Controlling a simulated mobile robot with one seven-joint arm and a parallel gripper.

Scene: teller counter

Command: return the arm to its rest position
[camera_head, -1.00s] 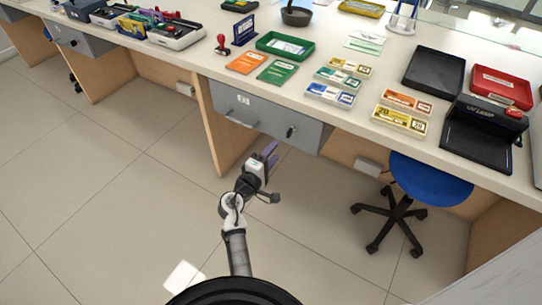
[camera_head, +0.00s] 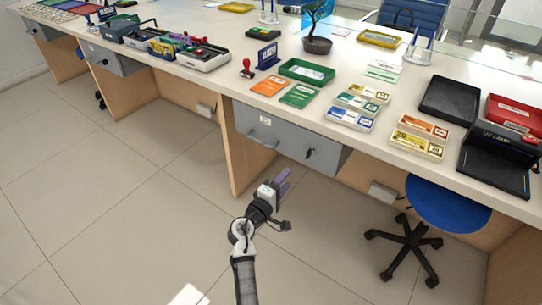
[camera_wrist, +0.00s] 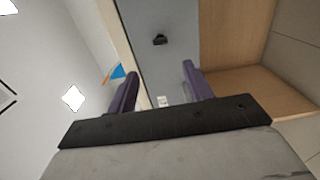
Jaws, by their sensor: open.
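My gripper (camera_head: 284,182) is in front of the counter, below the level of its top, near the grey drawer unit (camera_head: 284,142). In the wrist view, my gripper (camera_wrist: 160,90) shows two purple fingers standing apart with nothing between them. Beyond them are the underside of the counter edge, the grey drawer front (camera_wrist: 168,60) and a wooden panel (camera_wrist: 252,90). My arm reaches up from the bottom of the head view, bent at the joint behind the gripper.
The counter top (camera_head: 232,82) holds a green tray (camera_head: 307,72), an orange booklet (camera_head: 269,86), a green booklet (camera_head: 299,95), banknote bundles and a black UV lamp (camera_head: 494,160). A blue stool (camera_head: 446,203) stands to the right. The floor (camera_head: 120,210) at left is clear.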

